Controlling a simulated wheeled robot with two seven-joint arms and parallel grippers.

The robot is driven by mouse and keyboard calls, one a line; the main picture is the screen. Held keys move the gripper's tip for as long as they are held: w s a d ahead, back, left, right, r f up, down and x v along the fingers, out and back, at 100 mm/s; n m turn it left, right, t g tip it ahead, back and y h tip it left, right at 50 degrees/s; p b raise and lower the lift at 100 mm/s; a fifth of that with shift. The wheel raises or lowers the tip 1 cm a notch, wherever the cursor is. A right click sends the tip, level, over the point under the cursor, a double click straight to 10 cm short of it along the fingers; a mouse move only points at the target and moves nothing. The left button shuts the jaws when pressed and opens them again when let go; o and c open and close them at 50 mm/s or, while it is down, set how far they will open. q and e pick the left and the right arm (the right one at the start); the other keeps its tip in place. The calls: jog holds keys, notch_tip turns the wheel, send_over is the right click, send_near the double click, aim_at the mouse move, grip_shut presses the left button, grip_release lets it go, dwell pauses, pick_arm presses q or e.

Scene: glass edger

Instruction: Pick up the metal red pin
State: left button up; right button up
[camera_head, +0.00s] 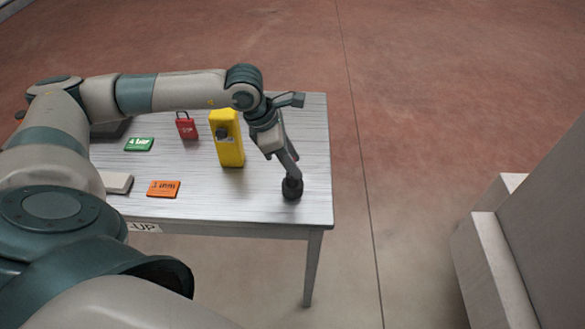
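I cannot make out a metal red pin in the head view. My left gripper (292,172) points down over the right part of the table, just above a small dark round object (292,188). Its fingers look close together and their tips are at or just over this object; I cannot tell whether they touch it or hold anything. The pin may be hidden there. My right gripper is not in view.
The table (230,205) also carries a yellow device (229,150), a red padlock (187,129), a green tag (139,144), an orange tag (163,189) and a grey block (117,182). A grey structure (490,270) stands at right. Floor between is clear.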

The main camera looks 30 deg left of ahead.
pick_arm(q)
grip_shut()
jog(key=shift+r, duration=0.1)
